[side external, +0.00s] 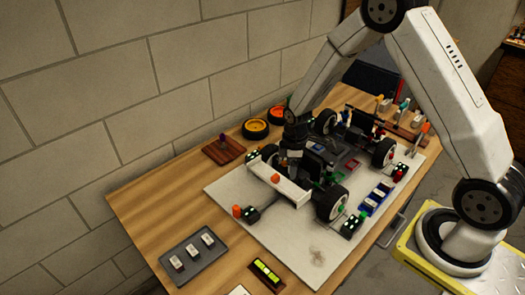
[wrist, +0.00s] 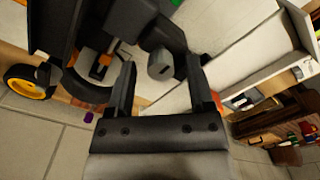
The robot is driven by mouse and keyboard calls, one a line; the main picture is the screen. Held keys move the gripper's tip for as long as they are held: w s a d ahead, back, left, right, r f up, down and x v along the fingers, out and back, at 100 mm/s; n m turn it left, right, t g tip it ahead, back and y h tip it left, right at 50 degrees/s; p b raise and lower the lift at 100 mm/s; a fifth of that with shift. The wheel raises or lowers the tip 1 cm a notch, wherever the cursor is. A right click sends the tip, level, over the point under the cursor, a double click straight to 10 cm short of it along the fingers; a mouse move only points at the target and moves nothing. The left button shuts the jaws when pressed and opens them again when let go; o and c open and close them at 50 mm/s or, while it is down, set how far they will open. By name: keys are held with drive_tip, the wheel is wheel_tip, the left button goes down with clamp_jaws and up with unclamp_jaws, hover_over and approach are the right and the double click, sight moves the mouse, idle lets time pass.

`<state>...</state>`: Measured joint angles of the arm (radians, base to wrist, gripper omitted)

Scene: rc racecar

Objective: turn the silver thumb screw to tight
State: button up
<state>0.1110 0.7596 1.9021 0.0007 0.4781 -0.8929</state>
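A grey cylindrical knob (wrist: 160,66), which looks like the silver thumb screw, shows in the wrist view on dark car parts. My gripper (wrist: 161,62) is open, with one finger on each side of the knob in the picture. I see gaps between the knob and both fingers, and I cannot tell how deep the knob sits between them. In the side view my gripper (side external: 291,150) points down at the car, behind the white rear wing (side external: 281,183). The thumb screw is not distinguishable there.
The car stands on a pale board (side external: 232,193) on a wooden table (side external: 146,203). Orange-rimmed wheels (side external: 255,128) lie by the wall. A grey tray (side external: 193,258) with small parts is at the front left. The white wing (wrist: 250,48) is close to my right finger.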

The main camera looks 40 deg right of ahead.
drive_tip(key=shift+n, duration=0.5)
drive_tip(key=n, duration=0.4)
drive_tip(key=shift+n, duration=0.4)
wheel_tip(320, 180, up, 8)
drive_tip(key=shift+f, duration=0.1)
drive_tip(key=s+a+r+m+t, duration=0.1)
drive_tip(key=s+a+r+m, duration=0.1)
drive_tip(key=s+m, duration=0.5)
drive_tip(key=s+a+r+m+t, duration=0.1)
drive_tip(key=s+a+r+m, duration=0.1)
drive_tip(key=s+m, duration=0.5)
drive_tip(key=shift+a+r+m+t, duration=0.3)
drive_tip(key=shift+a+r+m, duration=0.1)
drive_tip(key=shift+r, duration=0.25)
idle(0.5)
drive_tip(key=shift+w, duration=0.1)
idle(0.3)
